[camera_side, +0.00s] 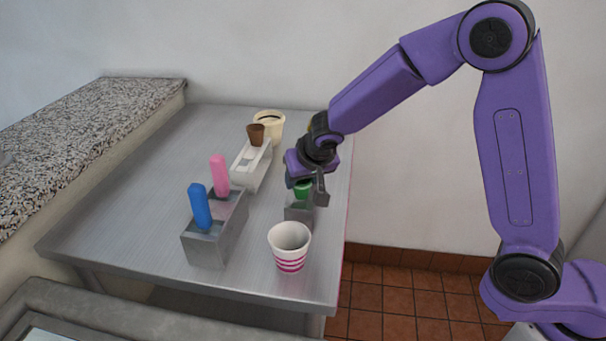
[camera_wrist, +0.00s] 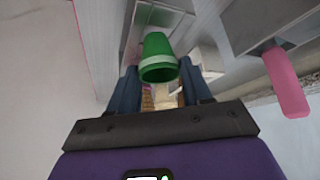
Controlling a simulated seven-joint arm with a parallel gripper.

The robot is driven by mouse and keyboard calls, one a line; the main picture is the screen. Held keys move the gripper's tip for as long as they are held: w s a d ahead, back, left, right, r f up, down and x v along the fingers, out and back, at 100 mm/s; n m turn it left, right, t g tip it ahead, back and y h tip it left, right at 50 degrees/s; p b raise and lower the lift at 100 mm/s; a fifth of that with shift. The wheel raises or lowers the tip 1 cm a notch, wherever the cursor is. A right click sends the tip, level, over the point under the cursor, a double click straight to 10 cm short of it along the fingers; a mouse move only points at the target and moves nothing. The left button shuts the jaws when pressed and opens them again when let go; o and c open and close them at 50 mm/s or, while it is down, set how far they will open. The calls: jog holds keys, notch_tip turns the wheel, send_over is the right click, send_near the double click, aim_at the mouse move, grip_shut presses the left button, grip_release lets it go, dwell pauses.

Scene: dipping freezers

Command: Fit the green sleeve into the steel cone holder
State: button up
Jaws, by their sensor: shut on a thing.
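The green sleeve (camera_side: 303,190) is a small tapered cup. It is between the fingers of my gripper (camera_side: 305,187), which is shut on it. In the wrist view the green sleeve (camera_wrist: 158,58) shows its wide dark opening toward the camera, with its narrow end pointing away. The steel cone holder (camera_side: 298,212), a small grey metal block, stands directly below my gripper near the table's right edge. In the wrist view, a grey holder surface (camera_wrist: 155,14) lies behind the sleeve. I cannot tell whether the sleeve's lower end is inside the holder or just above it.
A striped paper cup (camera_side: 290,243) stands close in front of the holder. To the left is a grey box (camera_side: 206,250) with blue (camera_side: 200,206) and pink (camera_side: 219,176) handles. Behind are a pale rack (camera_side: 246,178) with a brown cup (camera_side: 256,135) and a cream tub (camera_side: 277,128). The table's left side is clear.

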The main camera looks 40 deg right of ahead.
jog(key=shift+f, duration=0.4)
jog(key=o, duration=1.1)
jog(key=shift+c, duration=0.2)
jog(key=shift+r, duration=0.1)
jog(key=v, duration=1.7)
jog(key=shift+s, duration=0.15)
jog(key=s+d+f+n+g, duration=0.2)
jog(key=s+d+f+n, duration=0.1)
jog(key=s, duration=0.5)
jog(key=s+d+f+n+g+y, duration=0.1)
jog(key=s+d+f+n+g, duration=0.1)
jog(key=s+d+f+n, duration=0.2)
jog(key=s+d+f+n+g+y, duration=0.1)
jog(key=s+d+f+n+g, duration=0.1)
jog(key=s+d+n, duration=0.5)
jog(key=s+f+n, duration=0.1)
jog(key=s, duration=0.5)
jog(key=shift+f+n, duration=0.2)
jog(key=shift+n, duration=0.1)
